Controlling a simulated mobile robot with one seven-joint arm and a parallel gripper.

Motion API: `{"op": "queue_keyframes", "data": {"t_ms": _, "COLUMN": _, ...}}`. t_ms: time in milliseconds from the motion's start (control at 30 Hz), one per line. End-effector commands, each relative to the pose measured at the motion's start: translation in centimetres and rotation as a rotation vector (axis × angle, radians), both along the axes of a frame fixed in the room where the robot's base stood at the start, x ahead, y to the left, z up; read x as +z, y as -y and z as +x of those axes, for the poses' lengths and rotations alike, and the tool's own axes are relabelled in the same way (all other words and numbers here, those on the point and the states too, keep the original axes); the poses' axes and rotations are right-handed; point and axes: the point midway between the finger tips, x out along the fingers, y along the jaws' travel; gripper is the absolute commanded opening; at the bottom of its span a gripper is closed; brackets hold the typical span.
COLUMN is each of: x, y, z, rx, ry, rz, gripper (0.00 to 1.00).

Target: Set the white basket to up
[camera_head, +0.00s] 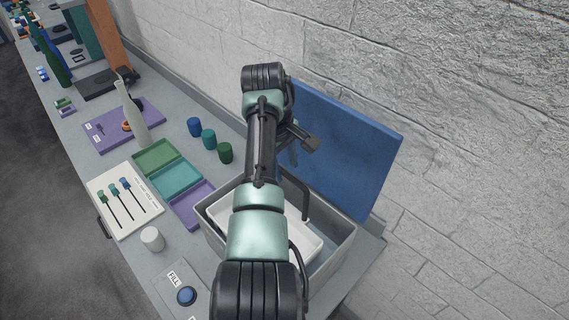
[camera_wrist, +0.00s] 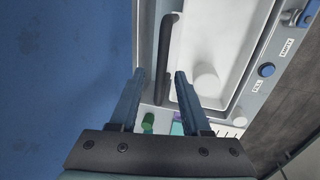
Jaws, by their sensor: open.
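The white basket (camera_head: 306,243) sits inside a grey bin (camera_head: 338,250), partly hidden behind my arm. Its black handle (camera_head: 303,197) stands up at the back. In the wrist view the basket (camera_wrist: 240,25) lies beyond my fingers, and the handle (camera_wrist: 165,50) shows as a dark bar between the fingertip lines. My gripper (camera_wrist: 158,74) is open and empty, with no visible contact with the handle. In the head view my gripper (camera_head: 308,144) is above the back of the bin, beside the blue panel.
A blue panel (camera_head: 345,150) stands close behind the bin. A button marked FILL (camera_head: 187,295) is at the front left, near a white cup (camera_head: 152,239). Coloured trays (camera_head: 174,178) and several small cups (camera_head: 209,138) lie left of the bin. A white cylinder (camera_wrist: 207,82) shows against the basket.

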Motion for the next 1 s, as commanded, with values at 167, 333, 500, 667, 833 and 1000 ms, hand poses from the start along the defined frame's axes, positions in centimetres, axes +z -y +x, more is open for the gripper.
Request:
{"op": "queue_keyframes", "data": {"t_ms": 167, "x": 1.5, "y": -0.2, "z": -0.1, "rx": 0.001, "ry": 0.005, "rz": -0.001, "gripper": 0.47}}
{"op": "queue_keyframes", "data": {"t_ms": 333, "x": 5.1, "y": -0.8, "z": -0.6, "rx": 0.001, "ry": 0.008, "rz": 0.0, "gripper": 0.47}}
{"op": "queue_keyframes", "data": {"t_ms": 500, "x": 9.8, "y": -1.5, "z": -1.3, "rx": 0.003, "ry": 0.006, "rz": 0.0, "gripper": 0.47}}
{"op": "queue_keyframes", "data": {"t_ms": 667, "x": 12.0, "y": -1.8, "z": -1.6, "rx": 0.003, "ry": 0.002, "rz": 0.002, "gripper": 0.47}}
{"op": "queue_keyframes", "data": {"t_ms": 833, "x": 12.7, "y": -1.8, "z": -1.8, "rx": 0.001, "ry": 0.002, "rz": 0.001, "gripper": 0.47}}
{"op": "queue_keyframes", "data": {"t_ms": 1000, "x": 12.8, "y": -1.8, "z": -1.8, "rx": 0.001, "ry": 0.002, "rz": 0.001, "gripper": 0.47}}
